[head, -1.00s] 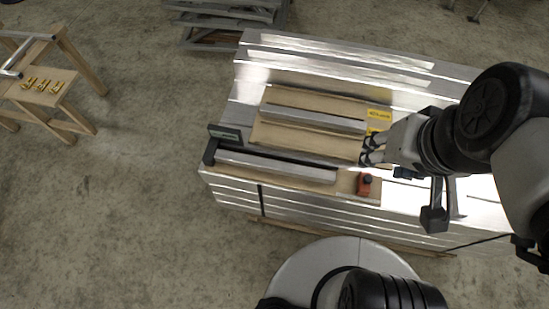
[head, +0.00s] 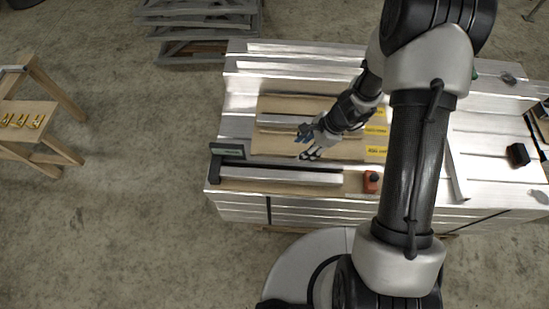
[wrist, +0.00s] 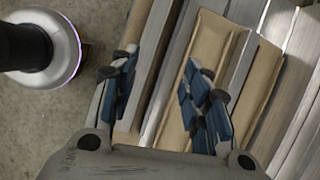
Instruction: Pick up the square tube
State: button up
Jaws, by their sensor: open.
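Two long silver tubes lie parallel on the aluminium stack. The front tube (head: 278,175) lies along a black fixture near the front edge. The rear tube (head: 280,121) lies on a brown board. I cannot tell for sure which one is the square tube. My gripper (head: 307,143) is open and empty, above the board between the two tubes in the head view. In the wrist view, its blue-padded fingers (wrist: 160,85) point down on either side of the front tube (wrist: 152,55), apparently above it. The rear tube (wrist: 241,60) runs to the right of the fingers there.
A dark upright plate (head: 229,150) stands at the left end of the front tube. Yellow labels (head: 376,150) lie on the board. A wooden stand (head: 40,118) is at left, with bare floor between.

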jog(key=m, duration=0.2)
send_near(281, 174)
jog(key=b+x, duration=0.4)
jog(key=shift+f, duration=0.15)
jog(key=shift+b+x, duration=1.25)
jog(key=shift+x, duration=1.75)
jog(key=shift+s, duration=0.1)
grip_shut()
